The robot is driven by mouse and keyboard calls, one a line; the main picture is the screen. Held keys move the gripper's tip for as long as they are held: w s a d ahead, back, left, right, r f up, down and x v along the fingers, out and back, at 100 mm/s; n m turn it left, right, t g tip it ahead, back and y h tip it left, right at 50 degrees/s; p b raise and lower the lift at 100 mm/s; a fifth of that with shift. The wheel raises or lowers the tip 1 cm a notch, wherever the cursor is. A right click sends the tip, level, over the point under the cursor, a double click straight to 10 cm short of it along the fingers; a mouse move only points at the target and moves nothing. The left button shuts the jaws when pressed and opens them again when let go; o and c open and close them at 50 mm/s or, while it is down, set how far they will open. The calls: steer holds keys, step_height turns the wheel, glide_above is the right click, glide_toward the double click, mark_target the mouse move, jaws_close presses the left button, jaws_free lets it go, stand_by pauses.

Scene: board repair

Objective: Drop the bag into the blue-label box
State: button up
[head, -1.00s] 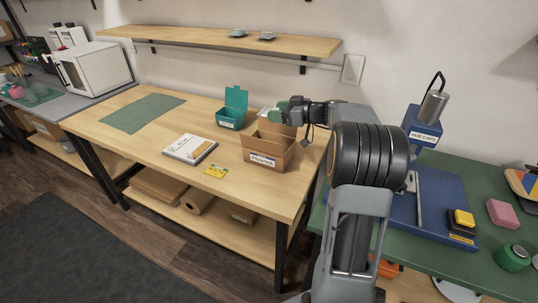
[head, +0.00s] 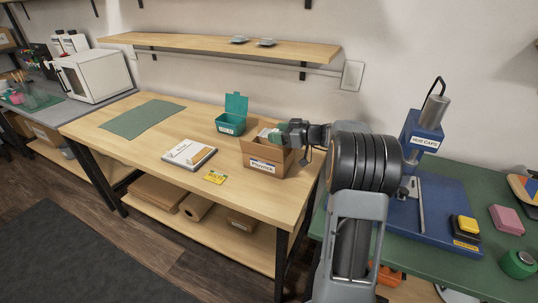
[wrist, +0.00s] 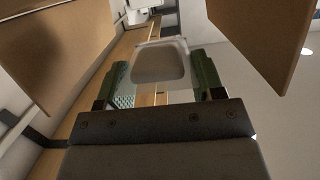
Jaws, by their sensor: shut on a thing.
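The cardboard box (head: 257,155) with a white and blue label on its front stands open on the wooden bench. My gripper (head: 276,136) is at the box's open top, by its back right side. In the wrist view, my gripper (wrist: 155,80) has its green fingers shut on a pale bag (wrist: 160,64). The bag shows only as a small whitish patch in the head view. Brown cardboard panels (wrist: 60,55) rise on both sides of the gripper in the wrist view. The box floor is hidden.
A teal open bin (head: 231,124) stands behind and left of the box. A white notepad (head: 190,152) and a yellow packet (head: 215,177) lie left of the box. A shelf (head: 210,46) runs above the bench. A blue press (head: 423,135) stands right.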

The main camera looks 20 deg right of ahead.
steer(key=o, duration=1.1)
steer(key=shift+c, duration=0.2)
steer(key=v, duration=1.4)
steer(key=shift+w+a+r, duration=0.1)
steer(key=s+a+r+m+g+h+p, duration=0.2)
steer(key=s+a+r+g+p, duration=0.15)
steer(key=a, duration=0.45)
steer(key=s+a+r+m+g+h+p, duration=0.1)
steer(key=s+a+r+m+g+p, duration=0.25)
steer(key=a, duration=0.55)
steer(key=s+a+r+m+h+p, duration=0.1)
steer(key=s+a+h+p, duration=0.2)
steer(key=s+h+p, duration=0.1)
steer(key=s+a+r+m+g+h+p, duration=0.1)
steer(key=s+a+r+m+h+p, duration=0.1)
steer(key=s+p, duration=0.5)
steer(key=shift+s+a+h+p, duration=0.3)
steer(key=shift+s+a+h, duration=0.15)
steer(key=shift+h, duration=0.45)
